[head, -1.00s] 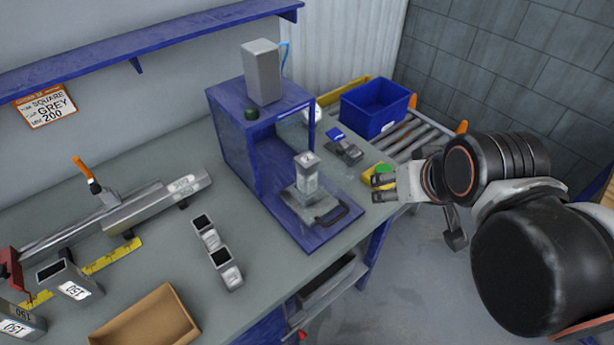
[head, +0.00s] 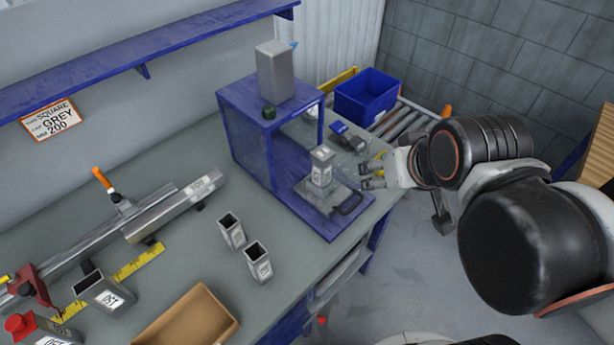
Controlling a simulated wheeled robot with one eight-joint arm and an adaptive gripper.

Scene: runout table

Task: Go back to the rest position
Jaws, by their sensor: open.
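My gripper (head: 372,176) is open and empty. It is at the right end of the bench, just right of the blue press-like housing (head: 250,140). Its fingers point left and hide part of a yellow and green item behind them. A square metal tube piece (head: 321,167) stands upright on the plate (head: 330,197) in front of the housing, left of my fingers and apart from them.
Two square tube pieces (head: 232,232) stand on the bench (head: 190,255). A cardboard tray (head: 190,322) is at the front. A clamp rail (head: 120,235) with labelled pieces is at left. A blue bin (head: 367,95) sits on rollers behind. Open floor (head: 400,265) lies right of the bench.

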